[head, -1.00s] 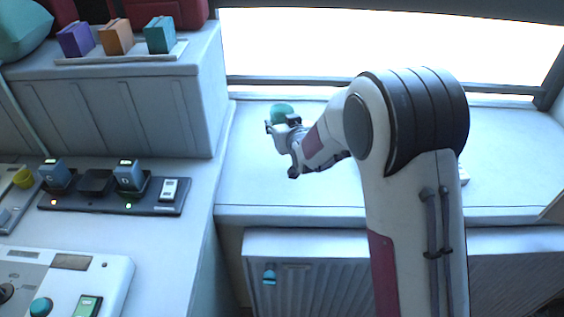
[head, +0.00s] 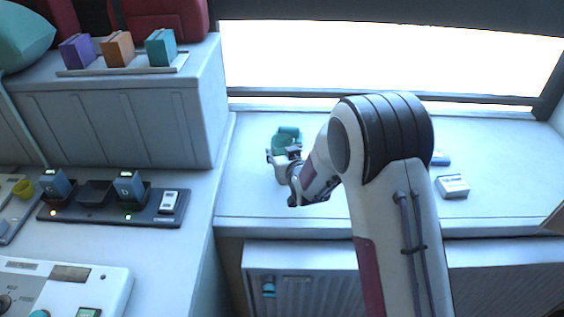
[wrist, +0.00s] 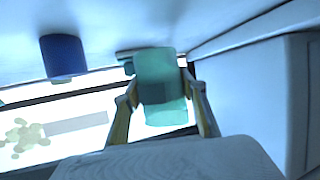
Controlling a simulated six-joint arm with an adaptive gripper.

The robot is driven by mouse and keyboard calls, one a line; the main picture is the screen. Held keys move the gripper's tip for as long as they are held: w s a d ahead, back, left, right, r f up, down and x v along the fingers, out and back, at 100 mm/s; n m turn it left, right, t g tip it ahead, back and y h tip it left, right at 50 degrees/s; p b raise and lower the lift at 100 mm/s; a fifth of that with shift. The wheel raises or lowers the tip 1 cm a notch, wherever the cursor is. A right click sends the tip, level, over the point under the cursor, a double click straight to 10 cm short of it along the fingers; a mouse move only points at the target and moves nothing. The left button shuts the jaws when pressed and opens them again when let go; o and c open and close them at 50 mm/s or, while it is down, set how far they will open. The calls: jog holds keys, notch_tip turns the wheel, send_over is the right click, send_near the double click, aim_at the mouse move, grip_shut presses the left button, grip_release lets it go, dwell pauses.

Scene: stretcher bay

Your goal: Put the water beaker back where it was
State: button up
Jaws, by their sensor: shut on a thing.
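The water beaker is a teal, see-through cup (head: 281,143) over the left part of the window ledge (head: 245,190). In the wrist view the beaker (wrist: 161,75) stands between the two fingers. My gripper (head: 284,155) is shut on it, with a finger at each side; the fingers also show in the wrist view (wrist: 160,97). A small teal piece (head: 289,130) shows just behind the beaker; I cannot tell whether it is part of it. The gripper partly hides the beaker, and I cannot tell whether its base touches the ledge.
In the wrist view a dark blue cylinder (wrist: 63,57) is apart from the beaker. A white box (head: 452,186) lies on the ledge right of my arm. A raised grey cabinet (head: 130,120) bounds the ledge on the left. The ledge left of my gripper is clear.

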jog(key=shift+f, duration=1.85)
jog(key=shift+f, duration=0.1)
jog(key=o, duration=1.2)
jog(key=shift+v, duration=6.05)
jog(key=shift+d, duration=0.1)
